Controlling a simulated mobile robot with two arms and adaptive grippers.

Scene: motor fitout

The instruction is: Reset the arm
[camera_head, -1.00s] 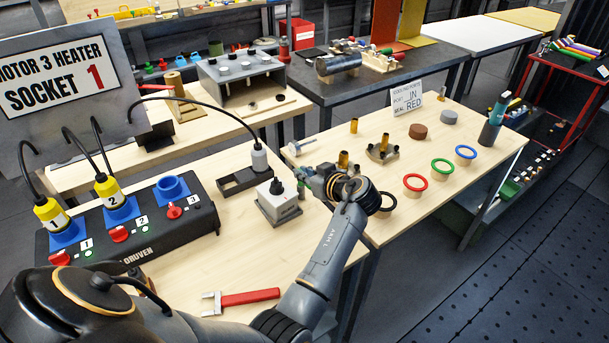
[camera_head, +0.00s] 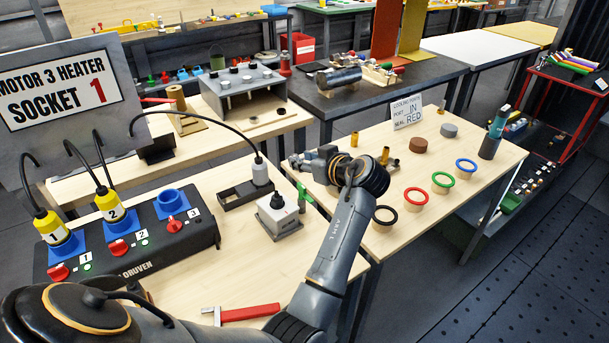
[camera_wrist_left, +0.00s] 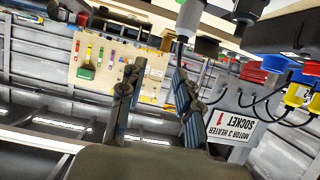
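My left gripper (camera_head: 296,164) hangs over the bench, beyond the grey box with a black knob (camera_head: 279,214). In the left wrist view its two fingers (camera_wrist_left: 157,100) stand apart with nothing between them. The sign reading "MOTOR 3 HEATER SOCKET 1" (camera_head: 62,90) stands at the left; it also shows upside down in the wrist view (camera_wrist_left: 243,128). My right gripper is not in view.
A black socket box (camera_head: 150,255) carries yellow plugs 1 and 2; blue socket 3 is empty. A red-handled tool (camera_head: 250,313) lies near the front edge. Black (camera_head: 385,216), red (camera_head: 416,192), green (camera_head: 443,182) and blue (camera_head: 466,166) rings sit at the right.

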